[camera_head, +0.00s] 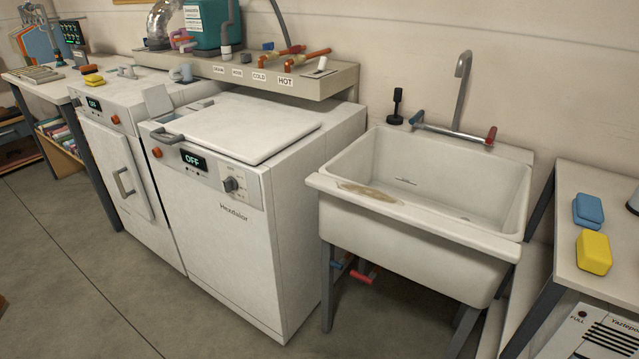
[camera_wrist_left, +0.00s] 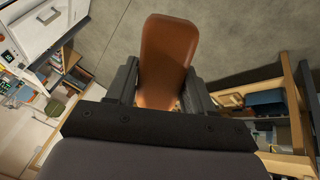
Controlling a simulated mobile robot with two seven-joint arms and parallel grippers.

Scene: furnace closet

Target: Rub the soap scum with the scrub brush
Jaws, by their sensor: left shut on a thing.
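The soap scum (camera_head: 368,192) is a brownish patch on the front left rim of the white utility sink (camera_head: 450,225). My left gripper (camera_wrist_left: 161,88) is shut on an orange-brown block with a rounded end, which looks like the back of the scrub brush (camera_wrist_left: 167,50). The brush's bristles are hardly visible. The brush is over the grey floor in the wrist view, away from the sink. Neither gripper shows in the head view; a small brown bit at its left edge is too cut off to name. My right gripper is not in view.
A white washer (camera_head: 225,215) stands left of the sink. A tap (camera_head: 460,95) and a dark upright brush-like tool (camera_head: 396,107) are at the sink's back. Blue (camera_head: 588,210) and yellow (camera_head: 593,252) sponges lie on the right table. The floor (camera_head: 80,290) in front is clear.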

